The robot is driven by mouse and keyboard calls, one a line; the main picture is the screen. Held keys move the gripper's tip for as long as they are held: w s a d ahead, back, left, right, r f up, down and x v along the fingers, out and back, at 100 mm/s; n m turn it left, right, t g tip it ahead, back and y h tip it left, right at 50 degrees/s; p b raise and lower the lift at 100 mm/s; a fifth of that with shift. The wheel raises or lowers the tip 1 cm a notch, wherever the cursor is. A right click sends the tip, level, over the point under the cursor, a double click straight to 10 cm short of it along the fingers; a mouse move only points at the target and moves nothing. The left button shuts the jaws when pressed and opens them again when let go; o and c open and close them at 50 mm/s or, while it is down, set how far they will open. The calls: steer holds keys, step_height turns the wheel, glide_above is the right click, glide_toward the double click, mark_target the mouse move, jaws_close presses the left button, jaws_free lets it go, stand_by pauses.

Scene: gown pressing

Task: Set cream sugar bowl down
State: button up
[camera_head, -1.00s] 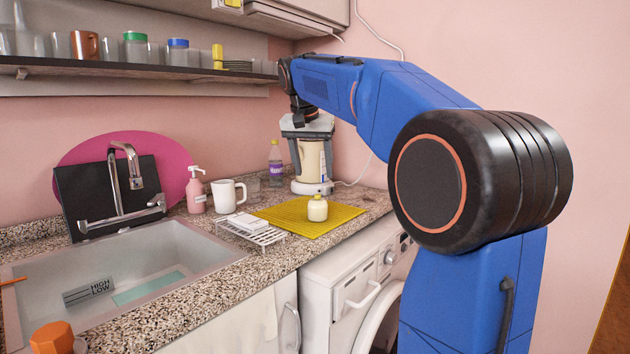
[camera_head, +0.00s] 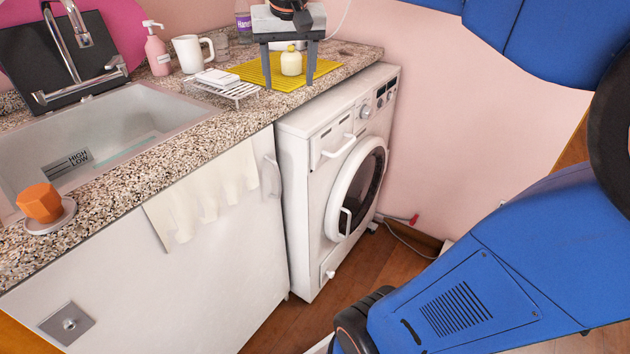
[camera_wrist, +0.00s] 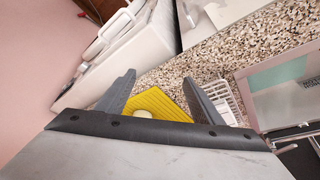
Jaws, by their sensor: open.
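The cream sugar bowl (camera_head: 291,64), small and round with a knob on top, stands upright on the yellow mat (camera_head: 325,69) on the counter. My gripper (camera_head: 289,86) is open, with its two grey fingers pointing down on either side of the bowl in the head view. A gap shows between the bowl and each finger. In the wrist view the bowl (camera_wrist: 143,113) is a small pale shape between the open fingers, partly hidden by the gripper's body. I cannot tell how far the fingers are from it in depth.
A white wire rack (camera_head: 222,87) with a pale block stands left of the mat. A white mug (camera_head: 190,52) and a pink soap bottle (camera_head: 157,52) are behind it. The sink (camera_head: 110,130) is at left. A washing machine (camera_head: 335,170) stands below the counter.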

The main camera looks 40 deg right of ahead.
steer(key=s+a+f+n+y, duration=0.1)
steer(key=s+a+f+n, duration=0.1)
steer(key=s+f, duration=0.7)
steer(key=s+a+f+n, duration=0.3)
steer(key=s+f, duration=0.6)
steer(key=f, duration=0.3)
steer(key=shift+s+a+f+t+y, duration=0.4)
steer(key=shift+a, duration=0.35)
